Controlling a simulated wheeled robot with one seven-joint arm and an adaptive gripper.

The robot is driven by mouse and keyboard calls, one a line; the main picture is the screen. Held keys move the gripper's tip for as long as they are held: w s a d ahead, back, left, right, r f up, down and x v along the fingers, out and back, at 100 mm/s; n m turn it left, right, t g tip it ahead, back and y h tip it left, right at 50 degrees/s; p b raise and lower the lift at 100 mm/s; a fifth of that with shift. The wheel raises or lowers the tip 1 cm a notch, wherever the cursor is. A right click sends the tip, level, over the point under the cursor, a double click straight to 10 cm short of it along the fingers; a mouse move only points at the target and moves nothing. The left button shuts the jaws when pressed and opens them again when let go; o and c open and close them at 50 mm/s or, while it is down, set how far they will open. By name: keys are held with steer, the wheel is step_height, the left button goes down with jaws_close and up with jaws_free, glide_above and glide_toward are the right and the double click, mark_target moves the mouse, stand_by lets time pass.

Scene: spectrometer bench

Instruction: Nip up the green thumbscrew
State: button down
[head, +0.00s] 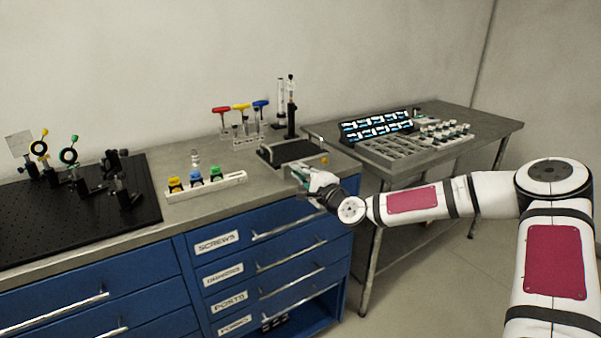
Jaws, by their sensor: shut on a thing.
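My gripper (304,180) is at the front edge of the bench, by the low black-topped fixture (291,152). A small patch of green, the green thumbscrew (300,172), shows at its fingertips. The gripper is shut on it, and the fingers hide most of it. I cannot make out its shaft or how it sits in the fixture.
A white rack (205,187) with yellow, blue and green knobs stands to the left. Behind are T-handled tools (240,107) and a dark post (291,105). Optics mounts stand on a black breadboard (65,215). A side table (480,125) holds a sectioned tray. Drawer handles jut out below.

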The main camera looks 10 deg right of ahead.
steer(key=shift+m, duration=0.5)
steer(key=c, duration=1.6)
jaws_free()
steer(key=shift+d, duration=0.1)
steer(key=v, duration=1.2)
